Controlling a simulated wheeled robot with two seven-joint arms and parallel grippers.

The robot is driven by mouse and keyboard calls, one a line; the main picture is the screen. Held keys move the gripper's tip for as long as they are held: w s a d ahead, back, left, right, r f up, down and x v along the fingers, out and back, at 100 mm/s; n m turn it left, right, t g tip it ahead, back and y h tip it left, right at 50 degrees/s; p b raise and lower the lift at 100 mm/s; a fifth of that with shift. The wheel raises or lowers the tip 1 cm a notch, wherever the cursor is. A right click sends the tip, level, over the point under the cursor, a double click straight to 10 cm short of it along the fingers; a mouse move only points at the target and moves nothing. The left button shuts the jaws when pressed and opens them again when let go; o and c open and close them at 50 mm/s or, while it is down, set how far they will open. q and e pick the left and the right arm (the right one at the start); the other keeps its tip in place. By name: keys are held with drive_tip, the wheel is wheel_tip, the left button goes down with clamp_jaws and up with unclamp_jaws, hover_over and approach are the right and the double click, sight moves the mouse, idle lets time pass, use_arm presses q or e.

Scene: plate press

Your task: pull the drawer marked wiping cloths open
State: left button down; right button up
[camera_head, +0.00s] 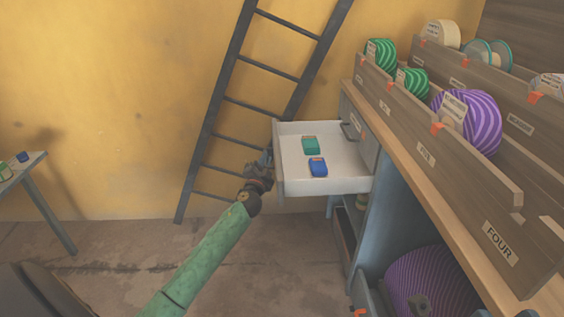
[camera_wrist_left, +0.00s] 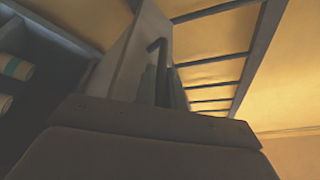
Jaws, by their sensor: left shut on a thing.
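A pale drawer (camera_head: 297,184) stands pulled out to the left from the blue-grey cabinet, below the wooden counter. A green folded pack (camera_head: 311,145) and a blue one (camera_head: 318,167) lie in it. Its front panel (camera_head: 279,160) faces away from the head camera, so its marking is hidden. My left gripper (camera_head: 266,158) is at the outer face of this panel, shut on the drawer handle. In the left wrist view the dark handle (camera_wrist_left: 157,45) shows at the fingers (camera_wrist_left: 157,85). My right gripper is not in view.
A dark ladder (camera_head: 225,100) leans on the yellow wall behind the drawer. Wooden racks (camera_head: 425,155) with ribbon spools stand on the counter at right. A small table (camera_head: 25,168) is at far left. The floor left of the drawer is clear.

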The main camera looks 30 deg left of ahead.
use_arm(q)
drive_tip(key=shift+s+a+f, duration=0.1)
drive_tip(key=shift+s+a, duration=0.7)
drive_tip(key=shift+a, duration=0.25)
drive_tip(key=c, duration=1.8)
unclamp_jaws()
drive_tip(key=shift+o, duration=0.2)
drive_tip(key=v, duration=0.7)
drive_tip(key=shift+s+p, duration=0.3)
drive_tip(key=shift+s, duration=0.1)
